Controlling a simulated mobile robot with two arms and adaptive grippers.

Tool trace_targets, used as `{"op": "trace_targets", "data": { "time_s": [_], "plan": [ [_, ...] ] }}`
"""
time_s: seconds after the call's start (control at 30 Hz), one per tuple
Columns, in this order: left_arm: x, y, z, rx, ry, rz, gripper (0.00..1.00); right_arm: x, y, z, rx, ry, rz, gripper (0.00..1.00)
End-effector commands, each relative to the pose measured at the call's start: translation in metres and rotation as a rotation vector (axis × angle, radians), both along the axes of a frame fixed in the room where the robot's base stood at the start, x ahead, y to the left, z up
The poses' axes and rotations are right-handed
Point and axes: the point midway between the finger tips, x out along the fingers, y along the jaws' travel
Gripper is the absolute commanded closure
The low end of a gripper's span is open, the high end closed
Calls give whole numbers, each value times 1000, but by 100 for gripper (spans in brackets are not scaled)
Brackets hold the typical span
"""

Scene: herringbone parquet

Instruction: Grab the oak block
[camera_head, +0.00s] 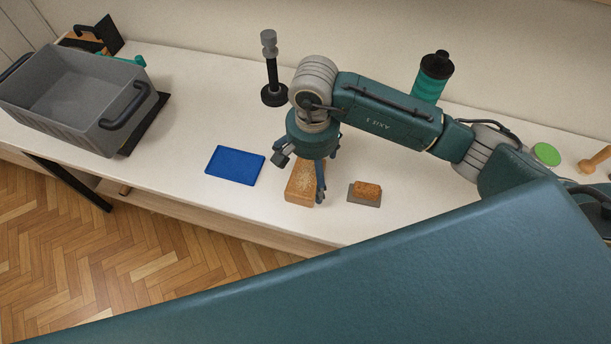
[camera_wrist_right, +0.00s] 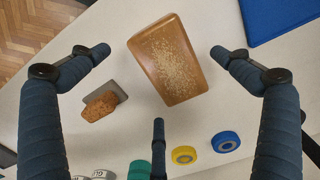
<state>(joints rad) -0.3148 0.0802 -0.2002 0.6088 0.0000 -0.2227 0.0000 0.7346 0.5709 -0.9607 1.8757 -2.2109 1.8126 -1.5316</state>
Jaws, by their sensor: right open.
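A brown block (camera_head: 301,187) with rounded edges and a pale speckled top, the likely oak block, lies on the pale worktop near its front edge. The right wrist view shows the brown block (camera_wrist_right: 168,60) whole, slightly turned. My right gripper (camera_head: 304,172) is above it, pointing down, and partly hides it in the head view. In the right wrist view its fingers (camera_wrist_right: 159,66) are spread wide, with clear space on both sides of the block and nothing held. My left gripper is not in view.
A small orange-brown piece (camera_head: 367,190) on a grey plate lies just right of the block. A blue mat (camera_head: 235,166) lies left. A grey crate (camera_head: 72,128), black stand (camera_head: 272,92) and green bottle (camera_head: 431,80) stand farther off. Yellow (camera_wrist_right: 185,155) and blue (camera_wrist_right: 226,142) rings show in the wrist view.

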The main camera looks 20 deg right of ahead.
Motion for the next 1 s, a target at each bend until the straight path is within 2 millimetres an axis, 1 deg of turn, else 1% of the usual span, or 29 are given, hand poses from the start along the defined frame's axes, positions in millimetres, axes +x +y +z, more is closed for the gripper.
{"op": "trace_targets", "data": {
  "time_s": [0.03, 0.13, 0.2, 0.3, 0.37, 0.53, 0.57, 0.6, 0.67, 0.7, 0.77, 0.8, 0.83, 1.0],
  "plan": [
    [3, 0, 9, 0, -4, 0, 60, 0, -2, -5, -2, 8, -3, 0],
    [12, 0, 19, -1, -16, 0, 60, 4, -4, -19, 0, 9, -3, 0],
    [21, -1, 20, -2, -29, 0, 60, 4, -3, -31, 1, 7, 0, 0],
    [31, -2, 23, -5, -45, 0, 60, 5, -4, -40, -1, 3, -1, 0],
    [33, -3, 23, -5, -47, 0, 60, 5, -4, -42, -1, 3, 1, 0],
    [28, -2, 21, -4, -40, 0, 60, 5, -4, -43, 0, 1, 1, 0],
    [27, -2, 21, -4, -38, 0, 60, 5, -4, -43, 0, 1, 1, 2],
    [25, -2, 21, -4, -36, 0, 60, 5, -4, -43, 0, 1, 1, 10],
    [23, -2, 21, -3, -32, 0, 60, 5, -4, -42, 0, 1, 1, 22],
    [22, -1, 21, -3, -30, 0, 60, 5, -4, -42, 0, 1, 1, 30],
    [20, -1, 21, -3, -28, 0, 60, 5, -4, -42, 0, 1, 1, 42],
    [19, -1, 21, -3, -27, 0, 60, 5, -4, -42, 0, 1, 1, 50],
    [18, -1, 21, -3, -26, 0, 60, 5, -4, -42, 0, 1, 1, 55],
    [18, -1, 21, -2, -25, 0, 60, 6, -3, -42, 0, 0, 1, 55]
  ]
}}
